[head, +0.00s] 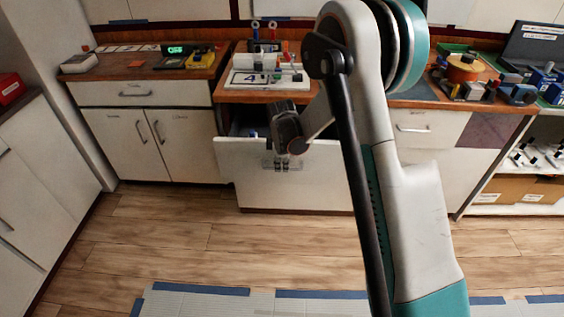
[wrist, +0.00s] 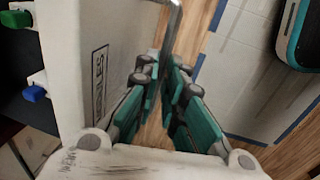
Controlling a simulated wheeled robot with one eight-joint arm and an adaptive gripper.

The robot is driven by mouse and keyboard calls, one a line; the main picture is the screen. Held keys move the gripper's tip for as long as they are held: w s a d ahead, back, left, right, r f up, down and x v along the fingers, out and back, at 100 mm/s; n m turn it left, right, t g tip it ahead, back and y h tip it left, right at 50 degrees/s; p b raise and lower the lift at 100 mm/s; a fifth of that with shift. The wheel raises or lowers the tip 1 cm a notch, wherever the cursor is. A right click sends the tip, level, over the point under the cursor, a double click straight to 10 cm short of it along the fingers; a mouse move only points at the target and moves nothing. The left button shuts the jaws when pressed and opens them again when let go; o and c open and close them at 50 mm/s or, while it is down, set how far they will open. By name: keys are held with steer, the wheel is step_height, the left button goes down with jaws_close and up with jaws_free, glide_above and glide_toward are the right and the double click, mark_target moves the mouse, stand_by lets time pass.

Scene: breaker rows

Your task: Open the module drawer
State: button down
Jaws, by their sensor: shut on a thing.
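The module drawer (head: 318,185) is a white-fronted drawer in the middle cabinet. It stands pulled out, with a dark gap and part of its inside showing behind the front. In the wrist view its front (wrist: 75,60) carries a label partly legible as "ULES". My gripper (head: 283,163) is at the front of the drawer, shut on the metal handle (wrist: 172,22). In the wrist view the teal fingers (wrist: 172,82) meet around the handle's near part. Inside the drawer, a blue module (wrist: 34,94) and a green one (wrist: 15,18) show at the left.
A wooden counter (head: 265,97) with a white board and small parts lies above the drawer. Cabinets stand on both sides. An open shelf with boxes (head: 505,190) is at the right.

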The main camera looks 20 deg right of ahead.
steer(key=shift+s, duration=0.1)
stand_by(0.3)
steer(key=c, duration=1.7)
jaws_free()
steer(key=shift+r, duration=0.1)
steer(key=r, duration=0.4)
steer(key=s+r, duration=0.1)
steer(key=r, duration=0.2)
steer(key=s+r, duration=0.1)
steer(key=r, duration=0.3)
steer(key=shift+a+r, duration=0.3)
steer(key=shift+a, duration=0.1)
steer(key=shift+s, duration=0.1)
